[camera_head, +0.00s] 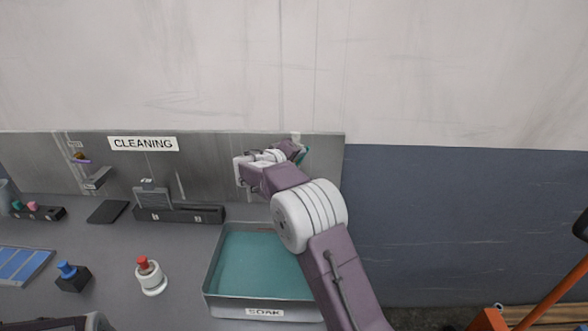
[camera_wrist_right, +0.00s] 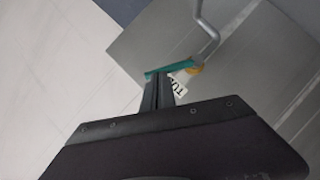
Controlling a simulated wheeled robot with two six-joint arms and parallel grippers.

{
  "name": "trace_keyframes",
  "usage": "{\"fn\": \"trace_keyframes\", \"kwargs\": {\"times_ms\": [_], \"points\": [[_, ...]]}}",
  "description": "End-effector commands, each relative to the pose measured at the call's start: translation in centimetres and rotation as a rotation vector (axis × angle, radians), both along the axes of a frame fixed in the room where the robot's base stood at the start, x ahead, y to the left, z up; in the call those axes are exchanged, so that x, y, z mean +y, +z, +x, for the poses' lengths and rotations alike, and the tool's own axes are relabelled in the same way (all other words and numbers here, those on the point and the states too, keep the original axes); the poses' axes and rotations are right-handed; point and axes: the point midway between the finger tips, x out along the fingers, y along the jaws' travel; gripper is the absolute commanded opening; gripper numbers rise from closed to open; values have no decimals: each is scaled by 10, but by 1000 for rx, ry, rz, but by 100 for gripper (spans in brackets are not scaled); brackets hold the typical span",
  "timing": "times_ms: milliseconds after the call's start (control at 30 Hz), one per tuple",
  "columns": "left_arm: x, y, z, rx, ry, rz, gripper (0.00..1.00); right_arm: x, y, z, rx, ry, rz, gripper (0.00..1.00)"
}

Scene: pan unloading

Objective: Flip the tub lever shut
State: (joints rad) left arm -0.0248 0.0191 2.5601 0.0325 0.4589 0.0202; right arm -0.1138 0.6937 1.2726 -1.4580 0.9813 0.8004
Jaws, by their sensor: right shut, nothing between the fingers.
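The tub lever (camera_wrist_right: 168,69) is a teal bar in the right wrist view, lying across just beyond my fingertips, with a yellow-brass piece (camera_wrist_right: 195,70) at its right end. A little of the lever's teal shows beside my wrist in the head view (camera_head: 304,155). My right gripper (camera_wrist_right: 157,79) is shut and empty, its tips at or very close to the lever; I cannot tell if they touch. A white label (camera_wrist_right: 180,89) beside the fingers is partly hidden. The teal tub (camera_head: 262,262) marked SOAK stands below my right arm. My left gripper is out of view.
A grey bent pipe (camera_wrist_right: 208,28) rises near the lever. The grey back panel (camera_head: 215,155) carries a CLEANING sign. On the counter left of the tub are a white base with a red knob (camera_head: 150,276), a blue-knobbed black block (camera_head: 72,278) and a black rack (camera_head: 180,214).

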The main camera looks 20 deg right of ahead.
Motion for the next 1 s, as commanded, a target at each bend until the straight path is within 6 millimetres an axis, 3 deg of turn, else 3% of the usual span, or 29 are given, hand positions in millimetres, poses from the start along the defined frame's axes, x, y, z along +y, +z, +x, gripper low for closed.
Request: {"fn": "trace_keyframes", "kwargs": {"times_ms": [33, 400, 1000], "points": [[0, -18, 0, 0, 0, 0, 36, -4, -8, -1, -26, 0, 41, 0], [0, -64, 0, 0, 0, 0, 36, -25, -13, -11, -176, 0, 357, 0], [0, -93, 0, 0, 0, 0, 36, -46, -32, -22, -384, 0, 791, 0]]}}
